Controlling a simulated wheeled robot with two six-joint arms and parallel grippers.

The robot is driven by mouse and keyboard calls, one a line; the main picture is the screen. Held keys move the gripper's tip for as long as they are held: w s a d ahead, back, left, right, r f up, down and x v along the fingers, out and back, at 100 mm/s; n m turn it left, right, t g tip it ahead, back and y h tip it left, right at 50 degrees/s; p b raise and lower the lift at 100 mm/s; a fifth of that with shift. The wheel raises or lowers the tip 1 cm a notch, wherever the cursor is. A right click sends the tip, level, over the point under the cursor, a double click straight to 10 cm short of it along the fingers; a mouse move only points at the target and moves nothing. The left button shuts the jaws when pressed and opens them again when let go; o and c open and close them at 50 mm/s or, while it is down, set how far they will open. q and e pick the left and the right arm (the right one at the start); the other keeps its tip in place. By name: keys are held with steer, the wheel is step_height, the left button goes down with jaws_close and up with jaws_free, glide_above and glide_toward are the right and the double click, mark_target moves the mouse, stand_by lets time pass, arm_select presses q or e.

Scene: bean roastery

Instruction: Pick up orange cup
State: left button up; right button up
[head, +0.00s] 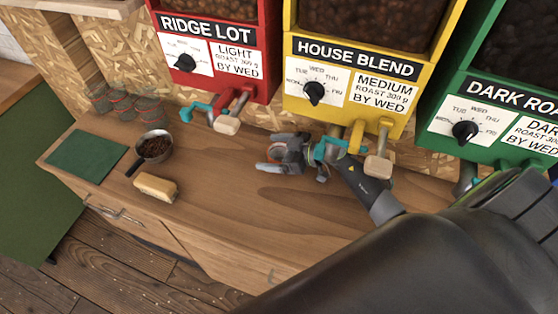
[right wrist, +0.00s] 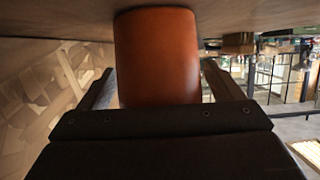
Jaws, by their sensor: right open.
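The orange cup (head: 277,152) stands on the wooden counter in front of the yellow dispenser, mostly hidden by my right gripper (head: 273,154) in the head view. In the right wrist view the orange cup (right wrist: 158,55) fills the space between the two open fingers of my right gripper (right wrist: 160,80). One finger is on each side of the cup. A gap shows on the left side; the right finger is close to the cup, and I cannot tell whether it touches. My left gripper is not in view.
Red (head: 215,50), yellow (head: 358,60) and green (head: 500,110) bean dispensers stand along the back, their spouts reaching over the counter. The counter's middle front is clear.

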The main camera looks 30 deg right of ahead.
steer(key=shift+c, duration=0.7)
steer(key=c, duration=1)
steer(key=shift+o, duration=0.2)
steer(key=shift+d+r, duration=0.1)
steer(key=shift+r, duration=0.05)
